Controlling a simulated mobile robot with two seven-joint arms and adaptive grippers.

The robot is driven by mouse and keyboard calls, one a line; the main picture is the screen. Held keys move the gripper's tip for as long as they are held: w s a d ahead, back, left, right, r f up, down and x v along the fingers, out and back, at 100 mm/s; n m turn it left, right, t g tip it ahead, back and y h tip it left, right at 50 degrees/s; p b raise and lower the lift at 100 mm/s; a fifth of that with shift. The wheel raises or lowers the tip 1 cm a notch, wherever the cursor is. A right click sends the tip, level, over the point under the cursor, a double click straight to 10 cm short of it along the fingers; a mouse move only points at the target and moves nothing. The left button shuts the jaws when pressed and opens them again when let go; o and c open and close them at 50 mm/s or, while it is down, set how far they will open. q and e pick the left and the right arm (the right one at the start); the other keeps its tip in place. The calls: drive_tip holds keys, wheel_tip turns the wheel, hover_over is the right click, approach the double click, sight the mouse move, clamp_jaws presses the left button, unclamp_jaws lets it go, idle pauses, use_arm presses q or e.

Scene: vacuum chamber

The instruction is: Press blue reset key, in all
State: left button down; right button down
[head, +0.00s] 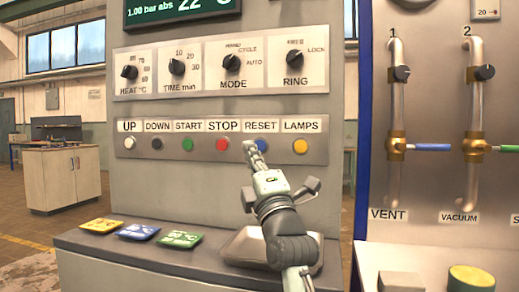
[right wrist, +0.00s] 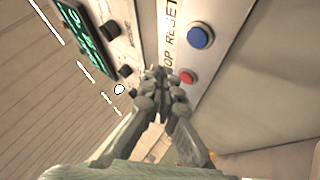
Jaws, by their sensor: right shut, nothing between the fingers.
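The blue reset key (head: 264,142) sits under the RESET label on the key strip, partly hidden by my right gripper in the head view. In the right wrist view the whole blue key (right wrist: 200,36) shows, up and right of the fingertips. My right gripper (head: 258,149) is shut and empty, its fingers pointing at the panel close to the blue key. In the right wrist view its fingertips (right wrist: 162,74) appear beside the key, not over it. I cannot tell whether they touch the panel. My left gripper is in neither view.
The red STOP key (head: 222,145) is just left of the blue key and the yellow LAMPS key (head: 300,146) just right. A row of knobs (head: 231,64) is above. Coloured cards (head: 139,232) lie on the ledge below. A valve panel (head: 430,180) stands right.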

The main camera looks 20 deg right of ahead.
sight(260, 146)
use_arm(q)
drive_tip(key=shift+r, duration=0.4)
use_arm(e)
drive_tip(key=shift+w+d, duration=0.7)
drive_tip(key=shift+w, duration=0.35)
drive_tip(key=shift+w+d, duration=0.7)
drive_tip(key=shift+w, duration=0.35)
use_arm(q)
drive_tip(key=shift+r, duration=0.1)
use_arm(e)
drive_tip(key=shift+w, duration=0.1)
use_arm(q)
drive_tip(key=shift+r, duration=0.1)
use_arm(e)
drive_tip(key=shift+w+d, duration=0.25)
use_arm(q)
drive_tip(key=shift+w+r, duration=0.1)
drive_tip(key=shift+p, duration=0.3)
use_arm(e)
drive_tip(key=shift+w+d, duration=0.25)
drive_tip(key=shift+w, duration=0.1)
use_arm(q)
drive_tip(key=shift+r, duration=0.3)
use_arm(e)
drive_tip(key=shift+s+a, duration=0.45)
drive_tip(key=shift+s, duration=0.25)
